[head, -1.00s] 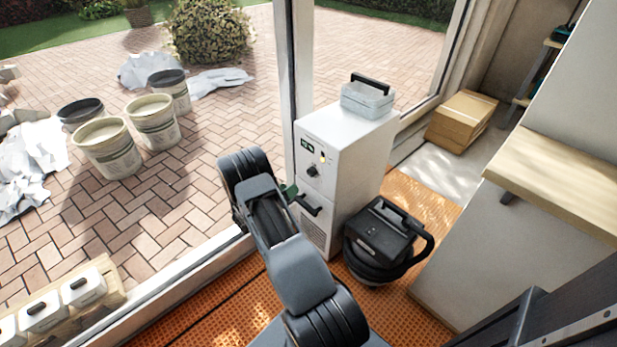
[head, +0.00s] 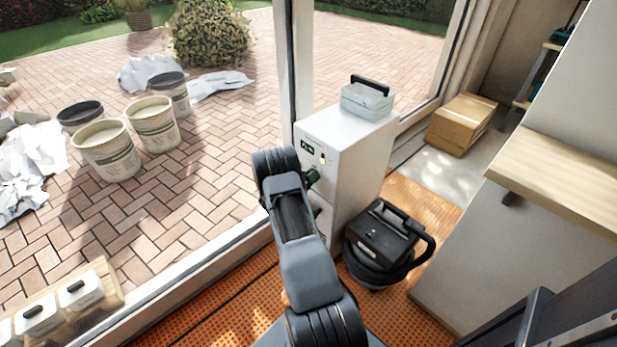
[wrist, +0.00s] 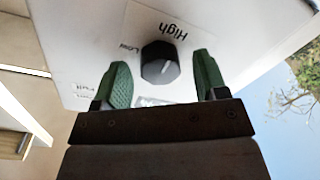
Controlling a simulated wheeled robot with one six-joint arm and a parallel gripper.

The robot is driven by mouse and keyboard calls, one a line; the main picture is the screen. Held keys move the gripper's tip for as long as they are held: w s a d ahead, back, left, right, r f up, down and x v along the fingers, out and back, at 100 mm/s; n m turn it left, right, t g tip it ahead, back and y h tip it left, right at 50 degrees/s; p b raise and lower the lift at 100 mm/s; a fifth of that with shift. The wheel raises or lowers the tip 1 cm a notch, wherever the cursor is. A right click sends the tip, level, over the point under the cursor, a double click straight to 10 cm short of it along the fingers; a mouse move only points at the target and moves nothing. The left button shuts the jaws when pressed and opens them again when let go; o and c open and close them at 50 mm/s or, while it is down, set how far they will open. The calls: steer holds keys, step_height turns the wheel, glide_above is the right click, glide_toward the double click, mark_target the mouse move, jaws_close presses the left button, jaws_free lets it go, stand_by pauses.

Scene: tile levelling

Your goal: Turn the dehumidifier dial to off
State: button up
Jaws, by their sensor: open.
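The dehumidifier (head: 352,150) is a tall white cabinet by the window frame, with a small dark display on its front. Its dial (wrist: 160,63) is a black faceted knob with a pale pointer line, seen close in the wrist view. "High" and "Low" are printed around it, upside down or tilted; another label below is partly hidden by my gripper. The pointer's exact setting is hard to tell. My gripper (wrist: 162,72) is open, with one green finger on each side of the dial and visible gaps between. In the head view my gripper (head: 313,178) is at the cabinet front, hiding the dial.
A grey tub with a black handle (head: 368,100) sits on top of the cabinet. A black vacuum (head: 385,245) stands close to its right. A wooden counter (head: 560,165) is at the right. Buckets (head: 105,150) stand outside on the paving.

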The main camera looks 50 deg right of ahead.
steer(key=shift+d, duration=0.1)
steer(key=c, duration=0.9)
